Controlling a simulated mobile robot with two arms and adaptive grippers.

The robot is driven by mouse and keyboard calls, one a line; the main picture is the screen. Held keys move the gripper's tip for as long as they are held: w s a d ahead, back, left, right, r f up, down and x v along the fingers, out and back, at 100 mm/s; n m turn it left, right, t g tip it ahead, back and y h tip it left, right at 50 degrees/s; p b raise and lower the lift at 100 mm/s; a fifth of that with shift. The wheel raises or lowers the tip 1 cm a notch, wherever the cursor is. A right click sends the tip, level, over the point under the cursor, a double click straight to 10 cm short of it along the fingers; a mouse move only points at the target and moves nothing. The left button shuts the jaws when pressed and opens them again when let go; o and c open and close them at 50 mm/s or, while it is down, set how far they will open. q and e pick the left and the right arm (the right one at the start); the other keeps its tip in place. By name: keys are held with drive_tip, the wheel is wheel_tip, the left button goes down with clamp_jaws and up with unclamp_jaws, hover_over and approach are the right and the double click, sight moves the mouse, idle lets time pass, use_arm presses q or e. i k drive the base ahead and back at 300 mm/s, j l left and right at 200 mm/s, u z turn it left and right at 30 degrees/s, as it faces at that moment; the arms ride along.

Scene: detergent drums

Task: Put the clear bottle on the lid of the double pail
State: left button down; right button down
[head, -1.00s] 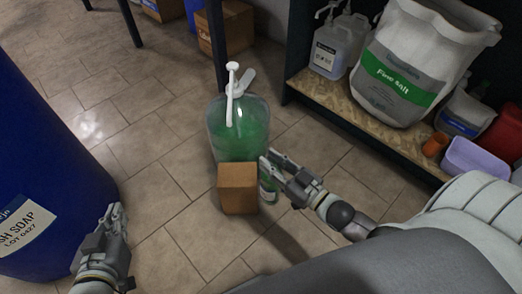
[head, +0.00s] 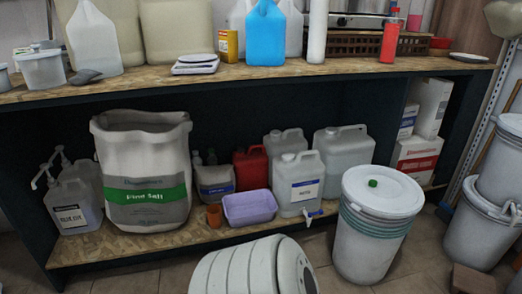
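A white pail with several greenish bands below its rim (head: 378,222) stands on the floor at the right, in front of the shelf. It looks like two nested pails. Its white lid (head: 398,196) is closed and flat, with a small green cap (head: 373,183) on it; nothing else stands on the lid. The small clear bottle beside my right gripper earlier is out of view now. Neither gripper is in view, so I cannot tell what they hold.
More white pails (head: 470,225) stand stacked at the far right. Cartons (head: 415,158) sit behind the pail.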

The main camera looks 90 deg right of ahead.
sight(393, 186)
drive_tip(key=z, duration=2.4)
drive_tip(key=i+l+z, duration=0.2)
drive_tip(key=l, duration=0.2)
drive_tip(key=l+z, duration=0.2)
drive_tip(key=l, duration=0.15)
drive_tip(key=i+l+z, duration=0.2)
drive_tip(key=l, duration=0.15)
